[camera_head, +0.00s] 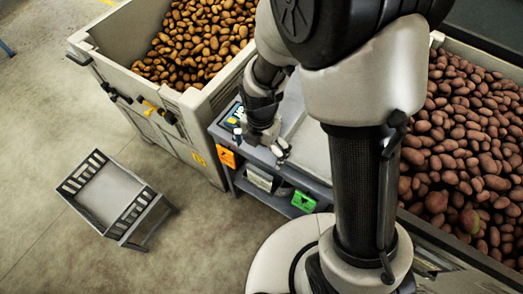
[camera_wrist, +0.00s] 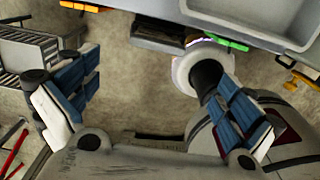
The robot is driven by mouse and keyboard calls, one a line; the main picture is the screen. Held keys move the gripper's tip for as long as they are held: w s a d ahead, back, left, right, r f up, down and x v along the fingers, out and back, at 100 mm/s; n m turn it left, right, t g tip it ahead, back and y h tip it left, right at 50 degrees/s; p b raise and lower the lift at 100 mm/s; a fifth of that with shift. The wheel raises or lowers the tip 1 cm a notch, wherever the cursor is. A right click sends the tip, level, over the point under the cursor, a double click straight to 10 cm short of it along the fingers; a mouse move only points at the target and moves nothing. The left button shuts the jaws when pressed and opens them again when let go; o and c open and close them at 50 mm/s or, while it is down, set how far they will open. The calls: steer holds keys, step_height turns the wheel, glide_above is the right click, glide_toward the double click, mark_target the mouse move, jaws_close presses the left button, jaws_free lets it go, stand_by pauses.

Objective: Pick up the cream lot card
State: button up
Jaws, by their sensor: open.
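I cannot pick out the cream lot card for sure in either view. My gripper (camera_head: 262,143) is in front of the grey work stand (camera_head: 316,187), near its front edge in the head view. In the wrist view its two blue-padded fingers are spread wide with nothing between them, so my gripper (camera_wrist: 155,105) is open and empty. On the stand's front hang an orange card (camera_head: 226,156) and a green card (camera_head: 303,201). A pale patch lies between them, partly below my gripper; I cannot tell what it is.
A large bin (camera_head: 203,98) of yellow-brown potatoes stands behind the stand. Another bin with reddish potatoes (camera_head: 465,135) is at the right. A grey slatted crate on legs (camera_head: 120,237) stands on the floor at the left. Bare concrete floor lies between it and the stand.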

mark_target(259, 171)
steer(key=f+b, duration=0.1)
steer(key=f, duration=0.4)
steer(key=f+b, duration=0.2)
steer(key=f, duration=0.3)
steer(key=shift+s+a+f, duration=0.15)
steer(key=shift+s+f, duration=0.05)
steer(key=shift+f, duration=0.05)
steer(key=shift+a+f+b, duration=0.2)
steer(key=shift+f+b, duration=1.3)
steer(key=shift+f, duration=1.6)
steer(key=shift+r, duration=0.1)
steer(key=shift+c, duration=0.5)
steer(key=c, duration=0.8)
